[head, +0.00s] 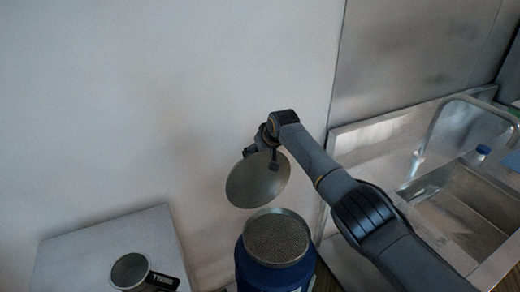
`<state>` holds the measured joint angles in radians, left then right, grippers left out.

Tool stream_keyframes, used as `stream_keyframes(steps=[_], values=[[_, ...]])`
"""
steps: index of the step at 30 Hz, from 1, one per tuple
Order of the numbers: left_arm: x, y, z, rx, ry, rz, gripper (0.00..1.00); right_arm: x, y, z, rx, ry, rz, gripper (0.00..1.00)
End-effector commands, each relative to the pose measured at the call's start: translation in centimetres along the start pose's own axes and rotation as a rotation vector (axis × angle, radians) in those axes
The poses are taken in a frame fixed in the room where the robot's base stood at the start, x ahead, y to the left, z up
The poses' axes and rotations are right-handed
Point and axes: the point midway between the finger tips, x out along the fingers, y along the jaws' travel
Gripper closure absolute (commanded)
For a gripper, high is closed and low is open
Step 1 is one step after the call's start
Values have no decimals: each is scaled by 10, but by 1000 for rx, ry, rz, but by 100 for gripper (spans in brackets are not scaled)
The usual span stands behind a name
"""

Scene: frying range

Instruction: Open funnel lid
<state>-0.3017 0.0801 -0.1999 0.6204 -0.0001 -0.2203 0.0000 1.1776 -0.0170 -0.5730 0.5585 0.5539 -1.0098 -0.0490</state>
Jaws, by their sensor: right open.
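The funnel (275,238) shows as a dark blue round body with a metal rim and a grainy or mesh-like top surface, at the bottom centre. Its round metal lid (256,183) stands raised and tilted above and slightly left of the opening, so the top is uncovered. My right gripper (264,150) is open at the upper edge of the lid. The lid partly hides its fingers, and I cannot tell whether they touch it. My left gripper is not in view.
A metal cup (130,271) with a dark handle sits on a pale table (85,250) at lower left. A steel sink (458,222) with a curved faucet (432,130) and a blue-capped bottle (480,155) lies right. A plain wall (150,90) stands behind.

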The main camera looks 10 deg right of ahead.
Motion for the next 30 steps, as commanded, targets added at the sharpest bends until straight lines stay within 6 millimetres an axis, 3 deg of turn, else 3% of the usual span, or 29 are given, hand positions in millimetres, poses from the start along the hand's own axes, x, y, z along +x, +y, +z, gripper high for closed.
stream_keyframes(steps=[14, 20, 30], values=[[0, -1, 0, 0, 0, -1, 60, -12, 2, -6, -1, 12, 2, 21], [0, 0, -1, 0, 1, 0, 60, -32, 2, -4, -3, 12, 3, 21], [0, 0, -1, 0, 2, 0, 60, -84, 1, -4, -2, 10, 2, 21]])
